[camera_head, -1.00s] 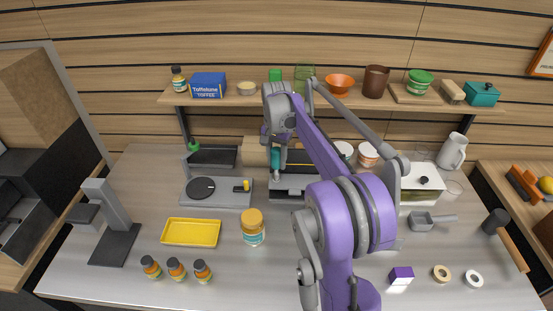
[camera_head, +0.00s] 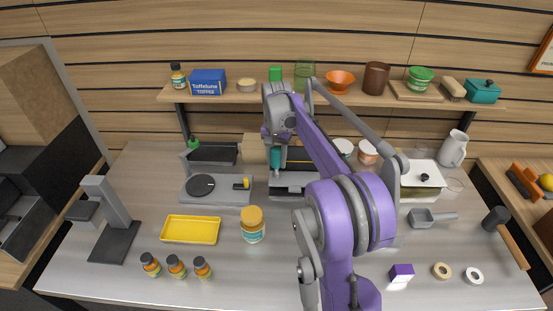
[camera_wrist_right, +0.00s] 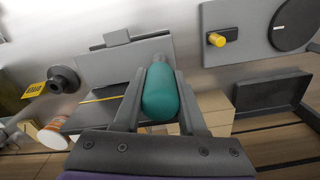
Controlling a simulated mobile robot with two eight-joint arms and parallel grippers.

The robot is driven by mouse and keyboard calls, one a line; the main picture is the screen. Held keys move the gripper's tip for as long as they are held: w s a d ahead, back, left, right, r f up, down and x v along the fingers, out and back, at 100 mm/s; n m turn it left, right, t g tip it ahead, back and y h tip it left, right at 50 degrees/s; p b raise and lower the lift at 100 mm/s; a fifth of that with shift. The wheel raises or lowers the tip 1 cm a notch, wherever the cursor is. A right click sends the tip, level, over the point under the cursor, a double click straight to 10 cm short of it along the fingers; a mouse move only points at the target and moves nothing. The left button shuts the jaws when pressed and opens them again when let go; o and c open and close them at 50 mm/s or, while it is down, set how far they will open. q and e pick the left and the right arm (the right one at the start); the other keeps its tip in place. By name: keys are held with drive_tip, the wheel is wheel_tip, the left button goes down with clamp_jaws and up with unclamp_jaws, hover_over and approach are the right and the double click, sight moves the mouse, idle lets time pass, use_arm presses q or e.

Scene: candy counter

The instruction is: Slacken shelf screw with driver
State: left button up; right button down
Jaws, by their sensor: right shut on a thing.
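The driver shows as a rounded teal handle (camera_wrist_right: 161,95) in the right wrist view. My right gripper (camera_wrist_right: 158,78) is shut on it, with one finger on each side. In the head view a bit of the teal handle (camera_head: 276,157) shows at my right gripper (camera_head: 277,150), above the middle back of the counter. The wooden wall shelf (camera_head: 330,100) runs behind and above my arm. I cannot make out the shelf screw in either view. My left gripper is not in view.
A grey unit with a black disc (camera_head: 201,187) and a yellow knob (camera_wrist_right: 217,40) is left of my gripper. A tan block (camera_head: 254,151) is close beside it. A yellow tray (camera_head: 190,230) and an orange-lidded jar (camera_head: 252,226) stand in front. Bare counter lies at front centre.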

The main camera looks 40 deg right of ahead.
drive_tip(key=shift+n, duration=0.4)
drive_tip(key=shift+n, duration=1.1)
drive_tip(key=shift+n, duration=0.9)
drive_tip(key=shift+m, duration=0.5)
drive_tip(key=c, duration=1)
unclamp_jaws()
drive_tip(key=shift+c, duration=0.2)
clamp_jaws()
